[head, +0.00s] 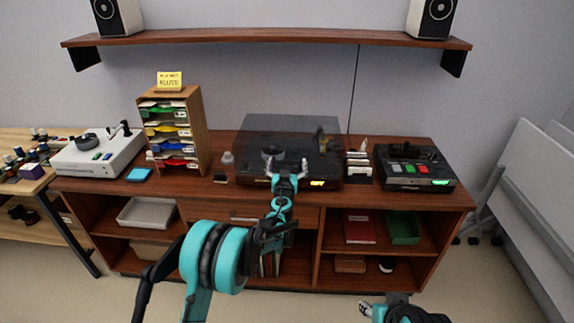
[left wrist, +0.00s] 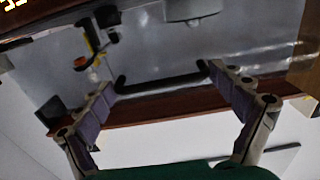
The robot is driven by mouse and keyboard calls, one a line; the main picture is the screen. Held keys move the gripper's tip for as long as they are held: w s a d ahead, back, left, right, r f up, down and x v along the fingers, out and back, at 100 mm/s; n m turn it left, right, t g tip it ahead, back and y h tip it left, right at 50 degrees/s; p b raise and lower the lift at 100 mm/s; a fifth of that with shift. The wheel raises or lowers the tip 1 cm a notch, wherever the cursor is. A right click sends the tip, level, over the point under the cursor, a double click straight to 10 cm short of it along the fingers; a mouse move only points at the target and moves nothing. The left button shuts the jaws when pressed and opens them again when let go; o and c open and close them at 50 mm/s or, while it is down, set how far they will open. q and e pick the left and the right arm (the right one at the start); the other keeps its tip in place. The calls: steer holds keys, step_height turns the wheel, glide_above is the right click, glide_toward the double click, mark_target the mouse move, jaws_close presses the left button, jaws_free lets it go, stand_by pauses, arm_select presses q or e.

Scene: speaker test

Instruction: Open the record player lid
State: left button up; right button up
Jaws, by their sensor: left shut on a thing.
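The record player (head: 312,183) stands on the wooden cabinet under a dark see-through lid (head: 290,125). A platter and tonearm show through the lid. My left gripper (head: 289,168) is at the lid's front edge. The lid (left wrist: 150,50) fills much of that view. I cannot tell whether the lid is lifted. My right gripper (head: 366,306) is partly in view at the bottom edge, its fingers unclear.
A wooden letter rack (head: 190,135) stands left of the player, and a white turntable-like device (head: 98,152) farther left. A dark device with lit buttons (head: 413,167) is on the right. A shelf (head: 270,38) with speakers hangs above. White panels (head: 535,170) lean at right.

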arm_select(q)
steer(key=w+r+p, duration=0.1)
steer(key=r, duration=0.2)
steer(key=w+r+p, duration=0.1)
steer(key=r+p, duration=0.1)
steer(key=r, duration=0.1)
steer(key=w+r+p, duration=0.2)
steer(key=r, duration=0.1)
steer(key=shift+r, duration=0.35)
steer(key=w+r+p, duration=0.4)
steer(key=w+r, duration=0.2)
steer(key=r, duration=0.1)
steer(key=shift+w, duration=0.2)
steer(key=shift+r, duration=0.1)
steer(key=o, duration=1.3)
steer(key=shift+o, duration=0.2)
steer(key=shift+s+d, duration=0.1)
glide_above(288, 146)
steer(key=s, duration=0.6)
steer(key=shift+d, duration=0.1)
